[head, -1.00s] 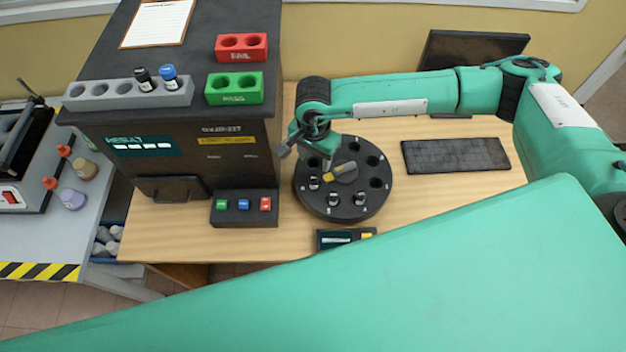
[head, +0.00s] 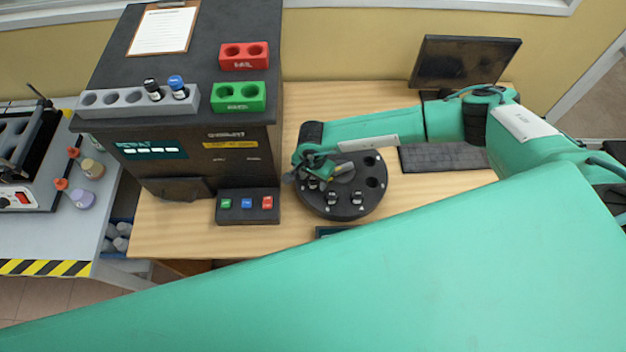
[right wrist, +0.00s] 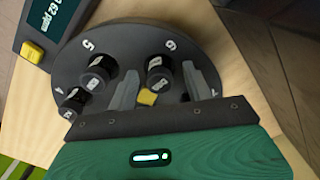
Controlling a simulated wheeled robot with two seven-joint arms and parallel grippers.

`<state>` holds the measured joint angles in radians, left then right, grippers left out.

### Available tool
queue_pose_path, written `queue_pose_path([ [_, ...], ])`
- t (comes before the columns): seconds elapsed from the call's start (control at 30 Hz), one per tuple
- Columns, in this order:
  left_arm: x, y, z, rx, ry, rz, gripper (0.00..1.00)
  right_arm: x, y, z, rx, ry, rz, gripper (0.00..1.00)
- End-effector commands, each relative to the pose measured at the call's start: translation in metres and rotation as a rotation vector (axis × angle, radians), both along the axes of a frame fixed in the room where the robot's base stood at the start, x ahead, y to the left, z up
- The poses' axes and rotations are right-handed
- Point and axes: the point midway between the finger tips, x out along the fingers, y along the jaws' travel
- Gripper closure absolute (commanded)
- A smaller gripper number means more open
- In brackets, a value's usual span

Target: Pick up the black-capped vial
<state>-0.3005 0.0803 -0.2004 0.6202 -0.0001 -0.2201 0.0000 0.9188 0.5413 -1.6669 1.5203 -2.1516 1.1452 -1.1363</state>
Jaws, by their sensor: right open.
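A black-capped vial (head: 153,90) stands upright in the grey rack (head: 111,98) on top of the dark analyser, left of a blue-capped vial (head: 178,87). Black-capped vials also sit in the round black carousel (head: 350,210); the right wrist view shows several, including one near the number 6 (right wrist: 158,72) and one near the number 5 (right wrist: 97,72). My right gripper (head: 308,176) is over the carousel's left side, partly hiding it. In the wrist view its fingers (right wrist: 160,80) are apart, with no vial clearly held between them. My left gripper is not in view.
The analyser (head: 200,160) stands left of the carousel, with a button box (head: 248,206) in front. Red (head: 244,63) and green (head: 260,101) two-hole blocks sit on top. A keyboard (head: 445,158) and monitor (head: 465,62) are to the right. My teal body fills the foreground.

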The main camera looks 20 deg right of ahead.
Motion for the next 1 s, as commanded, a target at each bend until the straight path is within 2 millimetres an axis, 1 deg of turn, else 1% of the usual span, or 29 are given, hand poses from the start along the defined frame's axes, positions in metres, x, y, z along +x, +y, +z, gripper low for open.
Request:
queue_pose_path([
  [0.23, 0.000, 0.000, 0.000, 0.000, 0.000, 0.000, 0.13, 0.000, 0.000, -0.002, -0.001, -0.001, 0.000, 0.49],
  [0.27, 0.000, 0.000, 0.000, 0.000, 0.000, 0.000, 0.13, 0.000, 0.000, -0.002, -0.001, -0.001, 0.000, 0.53],
  [0.4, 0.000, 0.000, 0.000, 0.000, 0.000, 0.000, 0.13, 0.000, 0.000, -0.002, -0.001, -0.001, 0.000, 0.80],
  [0.5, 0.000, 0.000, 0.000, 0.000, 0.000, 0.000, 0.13, 0.000, 0.000, -0.002, -0.001, -0.001, 0.000, 0.97],
  [0.8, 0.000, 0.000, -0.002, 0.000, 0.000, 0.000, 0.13, 0.000, 0.000, 0.001, 0.001, -0.001, 0.000, 0.97],
  [0.87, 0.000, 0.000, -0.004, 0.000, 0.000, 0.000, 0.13, 0.001, 0.000, 0.005, 0.002, -0.002, 0.000, 0.97],
  [1.0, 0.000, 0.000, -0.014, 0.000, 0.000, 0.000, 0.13, 0.001, 0.000, 0.024, 0.001, -0.004, 0.002, 0.97],
])
